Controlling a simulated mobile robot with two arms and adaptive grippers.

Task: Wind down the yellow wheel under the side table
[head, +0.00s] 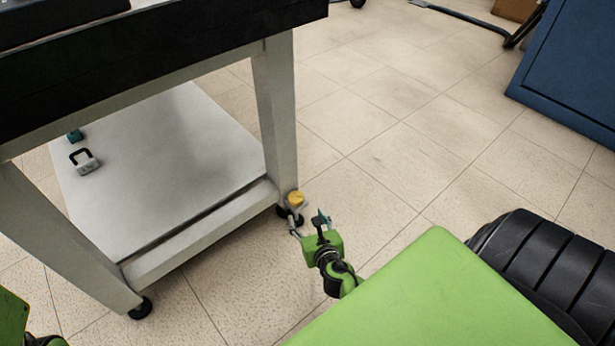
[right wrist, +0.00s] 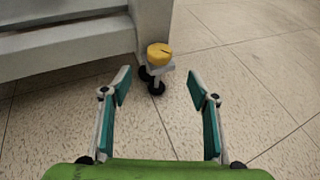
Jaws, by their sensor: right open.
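The yellow wheel (head: 295,198) sits at the foot of the side table's (head: 275,110) near right leg, above a dark caster. My right gripper (head: 308,226) is low by that leg, just right of and nearer than the wheel. In the right wrist view its teal-padded fingers (right wrist: 160,87) are spread wide, with the wheel beyond their tips and nothing between them. My left gripper is not clearly visible.
The side table's lower shelf (head: 170,140) holds a padlock-like item (head: 85,161) and a small teal item (head: 75,136). Another dark caster (head: 140,308) stands under the front left leg. A blue cabinet (head: 570,70) is at the upper right.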

